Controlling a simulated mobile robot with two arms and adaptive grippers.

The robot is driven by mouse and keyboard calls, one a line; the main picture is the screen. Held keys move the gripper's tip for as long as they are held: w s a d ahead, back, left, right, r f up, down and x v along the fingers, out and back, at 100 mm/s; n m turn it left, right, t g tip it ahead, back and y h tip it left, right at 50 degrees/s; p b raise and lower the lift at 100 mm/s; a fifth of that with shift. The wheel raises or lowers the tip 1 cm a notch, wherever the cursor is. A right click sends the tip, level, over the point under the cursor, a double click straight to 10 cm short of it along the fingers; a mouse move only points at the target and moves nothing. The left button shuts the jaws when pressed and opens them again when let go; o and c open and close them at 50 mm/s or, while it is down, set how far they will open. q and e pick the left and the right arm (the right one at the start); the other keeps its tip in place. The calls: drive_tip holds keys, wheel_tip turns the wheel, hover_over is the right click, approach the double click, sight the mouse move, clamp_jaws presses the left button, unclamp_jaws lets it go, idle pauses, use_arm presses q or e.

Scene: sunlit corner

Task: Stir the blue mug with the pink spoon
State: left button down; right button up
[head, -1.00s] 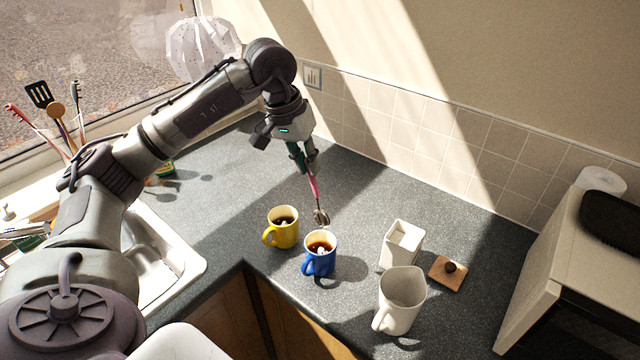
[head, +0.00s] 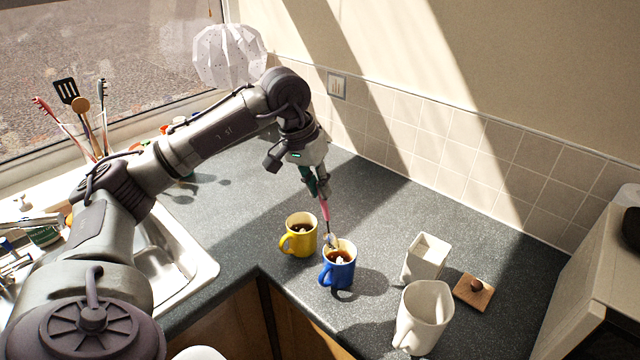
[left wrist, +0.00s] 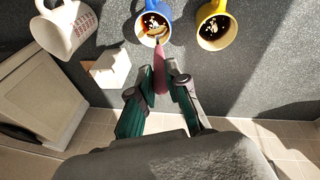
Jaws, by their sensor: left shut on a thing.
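My left gripper (head: 318,192) is shut on the upper part of the pink spoon (head: 325,211), which points down, slightly tilted. The spoon's metal end reaches the back left of the blue mug's opening in the head view. The blue mug (head: 341,275) stands upright on the counter and holds brown liquid with pale bits on top. In the left wrist view, the pink handle (left wrist: 162,69) runs from the fingers towards the blue mug (left wrist: 150,4). My right gripper is not in view.
A yellow mug (head: 301,240) with dark liquid stands just left of the blue mug. A square white container (head: 424,262), a white jug (head: 423,322) and a wooden lid (head: 474,292) are to the right. A sink (head: 190,262) lies left. The counter behind the mugs is clear.

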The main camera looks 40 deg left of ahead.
sight(326, 215)
use_arm(q)
drive_tip(key=shift+b+x, duration=1.05)
drive_tip(key=shift+x, duration=0.55)
drive_tip(key=b+x, duration=0.2)
drive_tip(key=shift+s+d+f, duration=0.15)
drive_tip(key=shift+s+f, duration=0.1)
drive_tip(key=shift+f, duration=0.1)
drive_tip(key=shift+b+x, duration=1)
drive_tip(key=shift+x, duration=0.15)
drive_tip(key=shift+s+f, duration=0.1)
drive_tip(key=shift+f, duration=0.1)
drive_tip(key=shift+d, duration=0.1)
